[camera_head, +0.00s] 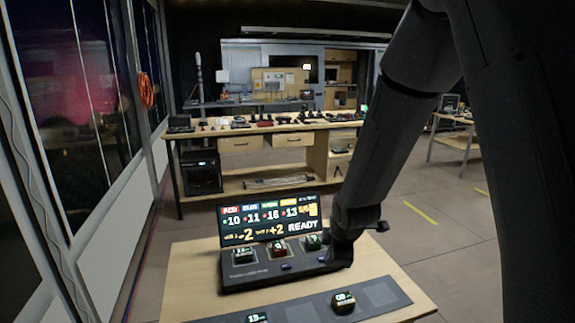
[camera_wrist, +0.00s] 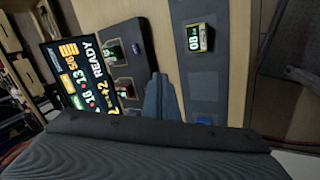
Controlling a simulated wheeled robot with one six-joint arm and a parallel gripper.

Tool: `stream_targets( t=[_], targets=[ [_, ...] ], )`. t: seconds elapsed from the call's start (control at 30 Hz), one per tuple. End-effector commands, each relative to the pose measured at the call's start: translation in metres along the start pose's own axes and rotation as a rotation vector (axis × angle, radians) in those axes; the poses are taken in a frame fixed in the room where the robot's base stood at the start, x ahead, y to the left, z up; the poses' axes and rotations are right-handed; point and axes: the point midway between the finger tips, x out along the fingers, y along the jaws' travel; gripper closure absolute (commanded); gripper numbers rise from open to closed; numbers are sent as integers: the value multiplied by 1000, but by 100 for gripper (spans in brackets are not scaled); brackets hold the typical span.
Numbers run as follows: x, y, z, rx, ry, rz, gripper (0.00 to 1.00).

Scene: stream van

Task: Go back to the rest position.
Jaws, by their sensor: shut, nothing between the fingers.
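My arm reaches down from the upper right in the head view to the right end of a dark console (camera_head: 285,275) on a small wooden table (camera_head: 190,270). My gripper (camera_wrist: 160,80) shows in the wrist view as grey fingers closed together with nothing between them. It is over the gap between the console and a dark mat (camera_head: 378,294). In the head view the fingertips cannot be clearly made out. Labelled blocks sit in the console: a white-topped one (camera_head: 243,254), a red one (camera_head: 278,247) and a green one (camera_head: 313,241), near my wrist.
A lit screen (camera_head: 268,219) reading READY stands behind the console. A block marked 08 (camera_head: 343,301) and a block marked 15 (camera_head: 257,318) are on the mat. A long workbench (camera_head: 265,131) stands behind. Windows line the left; open floor (camera_head: 440,245) lies right.

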Motion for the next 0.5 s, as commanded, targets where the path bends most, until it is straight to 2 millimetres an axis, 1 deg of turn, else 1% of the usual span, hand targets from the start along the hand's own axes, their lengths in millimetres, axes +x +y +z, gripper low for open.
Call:
stream_targets(
  t=[0.03,0.17,0.2,0.3,0.4,0.5],
  targets=[
    [-14,-11,12,134,-21,-25,100],
    [-46,-47,39,507,-86,-98,100],
    [-56,-59,46,620,-110,-117,100],
    [-80,-89,62,897,-175,-158,100],
    [-100,-117,73,1131,-240,-186,100],
    [-115,-139,79,1308,-293,-203,100]
  ],
)
